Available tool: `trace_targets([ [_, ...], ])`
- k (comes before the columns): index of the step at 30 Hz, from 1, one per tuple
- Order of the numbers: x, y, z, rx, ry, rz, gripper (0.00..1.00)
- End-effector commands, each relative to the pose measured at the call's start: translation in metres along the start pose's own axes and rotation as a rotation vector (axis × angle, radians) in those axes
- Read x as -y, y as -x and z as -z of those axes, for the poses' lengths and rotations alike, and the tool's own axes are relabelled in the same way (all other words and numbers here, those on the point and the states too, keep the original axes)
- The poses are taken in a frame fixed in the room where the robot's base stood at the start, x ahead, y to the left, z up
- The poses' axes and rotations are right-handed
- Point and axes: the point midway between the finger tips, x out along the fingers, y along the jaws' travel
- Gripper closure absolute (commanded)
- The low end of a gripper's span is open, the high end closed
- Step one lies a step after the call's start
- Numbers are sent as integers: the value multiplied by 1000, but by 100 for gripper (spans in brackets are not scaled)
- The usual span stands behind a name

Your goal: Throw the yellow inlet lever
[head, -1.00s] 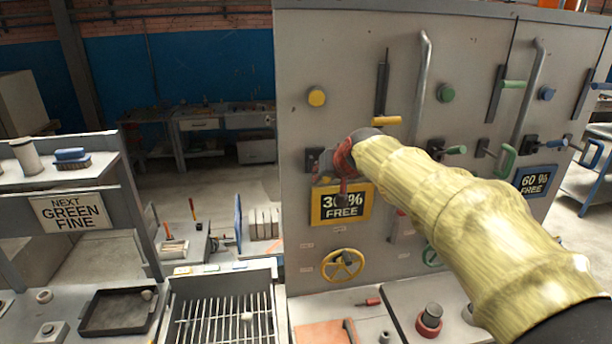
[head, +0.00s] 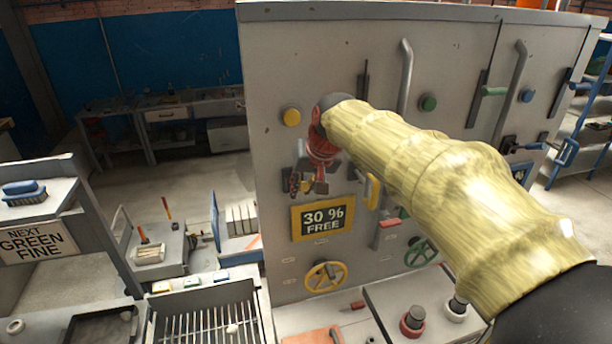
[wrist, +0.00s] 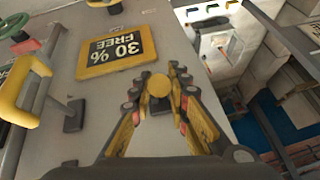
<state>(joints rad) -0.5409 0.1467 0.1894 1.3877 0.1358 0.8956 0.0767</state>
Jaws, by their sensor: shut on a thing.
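The yellow inlet lever shows in the wrist view as a round yellow grip end (wrist: 158,86) between my finger pads. In the head view my gripper (head: 308,184) points down against the grey panel, just above the yellow-framed "30 % FREE" sign (head: 322,218). It is shut on the lever, and its fingers show on both sides of the grip in the wrist view (wrist: 158,100). My fingers and wrist hide most of the lever and its pivot in the head view, so its exact angle is hard to tell.
A yellow handwheel (head: 325,277) is below the sign. Shelves and a bench lie left.

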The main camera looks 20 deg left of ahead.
Motion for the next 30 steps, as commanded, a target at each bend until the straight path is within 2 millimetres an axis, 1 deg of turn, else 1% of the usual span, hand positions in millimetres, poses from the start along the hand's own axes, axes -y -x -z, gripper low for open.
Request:
trace_targets([
  [1,2,4,1,0,0,-1,100],
  [3,3,5,-1,7,0,-3,100],
  [16,3,6,-2,13,-2,-5,100],
  [17,4,6,-2,13,-2,-5,82],
  [26,3,5,-4,17,-2,-5,65],
  [30,3,4,-4,18,-2,-5,64],
])
